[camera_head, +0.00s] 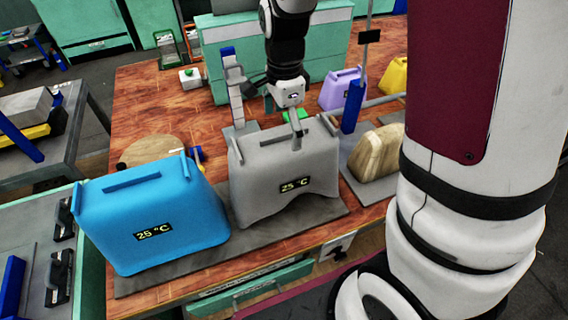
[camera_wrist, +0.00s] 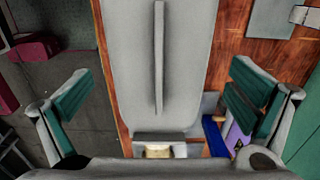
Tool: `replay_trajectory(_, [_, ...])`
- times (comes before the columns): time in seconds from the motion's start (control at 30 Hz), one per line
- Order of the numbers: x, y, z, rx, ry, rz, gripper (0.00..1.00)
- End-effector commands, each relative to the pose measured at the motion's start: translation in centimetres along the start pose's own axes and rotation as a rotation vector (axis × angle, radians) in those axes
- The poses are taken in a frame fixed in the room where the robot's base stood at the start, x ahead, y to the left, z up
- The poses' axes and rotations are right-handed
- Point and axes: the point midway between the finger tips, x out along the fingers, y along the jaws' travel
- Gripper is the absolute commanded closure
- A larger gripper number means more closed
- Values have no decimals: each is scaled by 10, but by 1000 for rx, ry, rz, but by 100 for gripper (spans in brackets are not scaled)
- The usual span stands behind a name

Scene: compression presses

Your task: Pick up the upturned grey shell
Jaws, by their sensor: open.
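The grey shell (camera_head: 280,180) stands upturned on a grey plate in the middle of the head view, with a "25 °C" label on its near side. Its narrow top with a raised rib (camera_wrist: 158,60) fills the middle of the wrist view. My gripper (camera_head: 296,138) is over the shell's top, pointing down. In the wrist view it is open, with one green-padded finger on each side of the shell and visible gaps to it. Whether the fingertips reach below the shell's top edge is hard to tell. One finger is mostly hidden in the head view.
A blue shell (camera_head: 150,220), also marked "25 °C", stands close on the left. A wooden block (camera_head: 377,152) stands on the right. A purple shell (camera_head: 342,90) and a yellow shell (camera_head: 393,77) are behind. A blue-handled post (camera_head: 352,105) rises right of the grey shell.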

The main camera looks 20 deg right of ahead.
Motion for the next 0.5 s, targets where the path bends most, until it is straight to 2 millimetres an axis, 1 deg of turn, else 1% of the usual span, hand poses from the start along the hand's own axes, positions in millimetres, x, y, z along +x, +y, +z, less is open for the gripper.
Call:
replay_trajectory(0.03, [8,2,0,1,0,6,0])
replay_trajectory(0.1, [18,3,0,0,0,6,0])
replay_trajectory(0.23, [34,2,0,1,0,5,0])
replay_trajectory(0.33, [40,1,0,0,0,3,0])
replay_trajectory(0.5, [40,1,0,0,-1,1,0])
